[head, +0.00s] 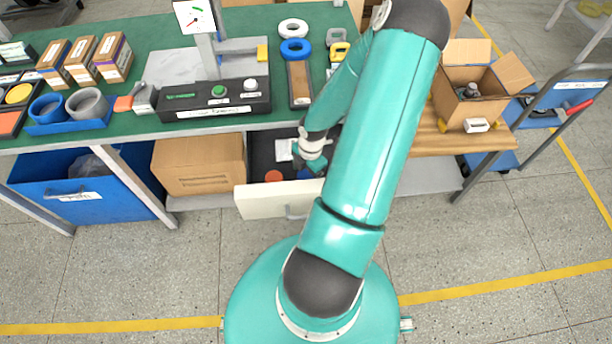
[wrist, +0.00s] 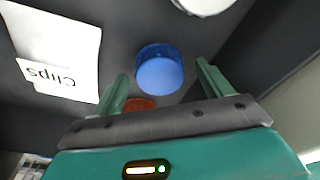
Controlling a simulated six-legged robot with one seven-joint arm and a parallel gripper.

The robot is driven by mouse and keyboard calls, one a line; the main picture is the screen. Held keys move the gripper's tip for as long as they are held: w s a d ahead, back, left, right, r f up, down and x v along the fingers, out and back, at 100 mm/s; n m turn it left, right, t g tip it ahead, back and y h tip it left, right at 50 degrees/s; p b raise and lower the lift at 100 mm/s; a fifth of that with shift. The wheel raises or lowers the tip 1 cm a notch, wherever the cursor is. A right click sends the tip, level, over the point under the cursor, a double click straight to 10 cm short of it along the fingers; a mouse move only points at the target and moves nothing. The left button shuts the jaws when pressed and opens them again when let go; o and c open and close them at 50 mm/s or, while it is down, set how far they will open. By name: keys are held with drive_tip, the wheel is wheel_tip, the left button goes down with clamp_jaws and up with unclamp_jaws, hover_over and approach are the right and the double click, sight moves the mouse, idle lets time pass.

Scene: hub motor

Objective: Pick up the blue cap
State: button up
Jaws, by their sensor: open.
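The blue cap (wrist: 160,72) lies on the dark floor of an open drawer in the wrist view, ahead of and between my gripper's fingers. My gripper (wrist: 164,82) is open and empty, its two green fingers on either side of the line to the cap. I cannot tell the exact gap in height between them. In the head view my gripper (head: 316,168) is low over the open drawer (head: 262,202), and a small blue part of the cap (head: 304,174) shows beside it.
A red cap (wrist: 139,104) lies near the left finger, partly hidden. A white round thing (wrist: 205,3) is beyond the blue cap. The drawer wall (wrist: 285,95) rises at right. The green worktop (head: 140,40) is above the drawer.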

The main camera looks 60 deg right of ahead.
drive_tip(key=c, duration=1)
drive_tip(key=shift+c, duration=0.2)
